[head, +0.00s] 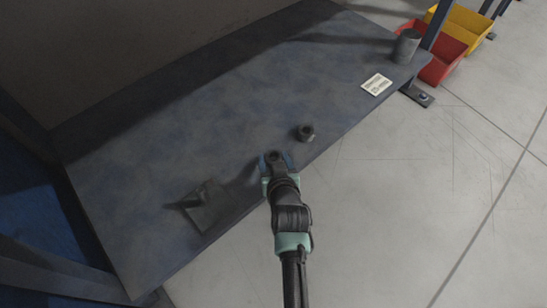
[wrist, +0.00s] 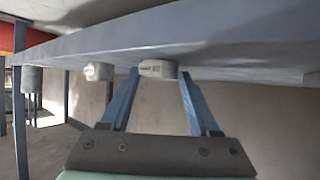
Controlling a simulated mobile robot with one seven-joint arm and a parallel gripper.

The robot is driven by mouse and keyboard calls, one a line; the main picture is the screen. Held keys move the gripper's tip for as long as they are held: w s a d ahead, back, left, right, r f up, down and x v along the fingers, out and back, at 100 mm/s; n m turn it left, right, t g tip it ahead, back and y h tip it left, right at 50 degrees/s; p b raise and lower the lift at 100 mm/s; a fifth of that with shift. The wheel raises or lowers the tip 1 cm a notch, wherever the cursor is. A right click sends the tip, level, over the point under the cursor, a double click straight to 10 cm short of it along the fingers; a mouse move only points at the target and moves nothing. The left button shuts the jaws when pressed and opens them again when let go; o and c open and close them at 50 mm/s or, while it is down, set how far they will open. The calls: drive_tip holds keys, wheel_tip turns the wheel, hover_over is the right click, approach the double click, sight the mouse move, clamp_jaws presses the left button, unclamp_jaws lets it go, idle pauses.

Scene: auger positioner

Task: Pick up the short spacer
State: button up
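A short, dark, round piece, which looks like the short spacer (head: 274,156), stands near the table's front edge. In the wrist view, which appears upside down, the short spacer (wrist: 158,68) is a low grey cylinder with a slot-like mark on its side. My gripper (head: 276,161) is at it. In the wrist view, the two blue fingers of my gripper (wrist: 158,76) are spread, with their tips on either side of the spacer. A narrow gap seems to show at each side. The fingers partly hide the piece in the head view.
A small holed cylinder (head: 306,132) stands close by on the table (head: 215,115); it also shows in the wrist view (wrist: 98,71). A taller cylinder (head: 406,46) and a label card (head: 376,84) are farther right. A flat bracket (head: 205,206) lies left. Red (head: 445,58) and yellow (head: 466,24) bins stand beyond.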

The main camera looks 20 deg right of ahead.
clamp_jaws()
drive_tip(key=shift+r, duration=0.1)
